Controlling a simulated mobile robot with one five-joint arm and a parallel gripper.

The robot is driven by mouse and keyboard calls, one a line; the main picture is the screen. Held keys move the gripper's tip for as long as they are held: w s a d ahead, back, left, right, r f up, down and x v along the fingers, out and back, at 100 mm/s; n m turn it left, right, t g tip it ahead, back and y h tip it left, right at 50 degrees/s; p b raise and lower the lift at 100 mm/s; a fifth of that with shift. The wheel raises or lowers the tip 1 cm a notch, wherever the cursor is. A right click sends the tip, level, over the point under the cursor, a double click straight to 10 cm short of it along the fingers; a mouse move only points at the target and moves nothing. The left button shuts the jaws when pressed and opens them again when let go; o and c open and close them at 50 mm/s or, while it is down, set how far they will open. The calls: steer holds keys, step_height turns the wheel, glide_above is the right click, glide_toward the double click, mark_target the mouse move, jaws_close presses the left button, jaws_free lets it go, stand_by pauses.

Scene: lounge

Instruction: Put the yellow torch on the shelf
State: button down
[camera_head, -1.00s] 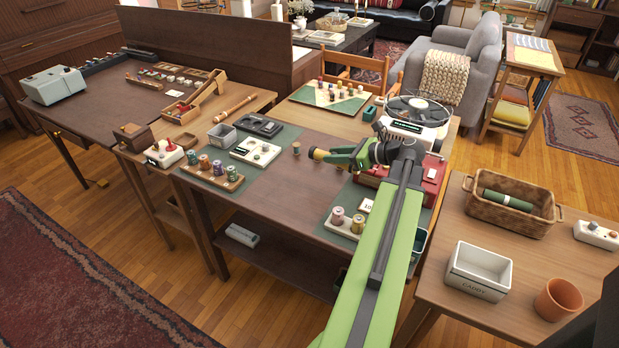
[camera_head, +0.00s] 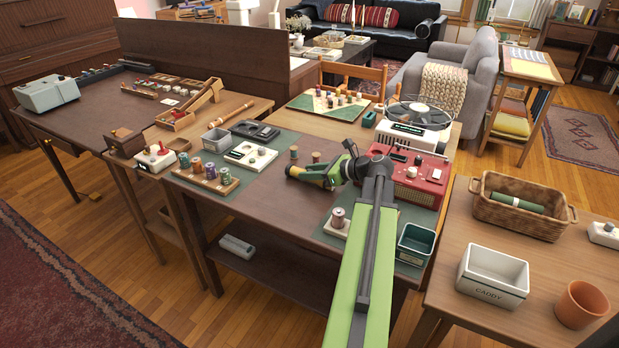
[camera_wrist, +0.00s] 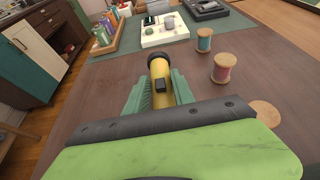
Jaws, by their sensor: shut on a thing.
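My gripper (camera_head: 300,175) is shut on the yellow torch (camera_wrist: 158,80) and holds it over the middle of the brown table. In the wrist view the torch lies between the green fingers, with its dark round end pointing away and a black switch on top. In the head view the torch is mostly hidden by the fingers. A dark lower shelf (camera_head: 290,270) runs under the table, with a grey object (camera_head: 237,246) at its left end.
Two thread spools (camera_head: 294,153) (camera_head: 316,157) stand just beyond my gripper. A spool rack (camera_head: 207,178) is at the left, a red radio (camera_head: 420,178) and green bin (camera_head: 415,245) at the right. A caddy (camera_head: 492,276) and basket (camera_head: 520,205) stand on the right-hand table.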

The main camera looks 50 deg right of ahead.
steer(key=shift+f, duration=0.15)
steer(key=c, duration=1.1)
jaws_free()
steer(key=shift+o, duration=0.2)
steer(key=shift+r, duration=0.2)
